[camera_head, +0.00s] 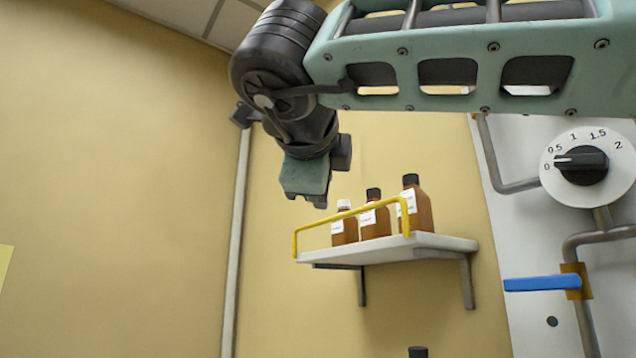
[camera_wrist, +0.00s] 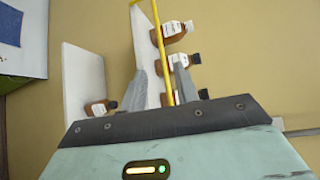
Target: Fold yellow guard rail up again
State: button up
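The yellow guard rail (camera_head: 350,214) stands upright along the front edge of the white wall shelf (camera_head: 440,242), in front of three brown bottles (camera_head: 375,222). My gripper (camera_head: 306,199) points down above the left part of the rail, seemingly apart from it. In the wrist view my gripper's two grey fingers (camera_wrist: 162,78) are spread with nothing held between them. The rail (camera_wrist: 158,42) passes through the gap between the fingers in that picture. The bottles (camera_wrist: 178,62) show beside the rail. How far the fingertips are from the rail is hard to tell.
A second white shelf (camera_wrist: 82,75) with a brown bottle (camera_wrist: 97,107) shows in the wrist view. On the right are a panel with a black dial (camera_head: 582,165), grey pipes and a blue valve handle (camera_head: 540,283).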

jog(key=v, duration=0.3)
jog(key=shift+s, duration=0.25)
dwell(0.4)
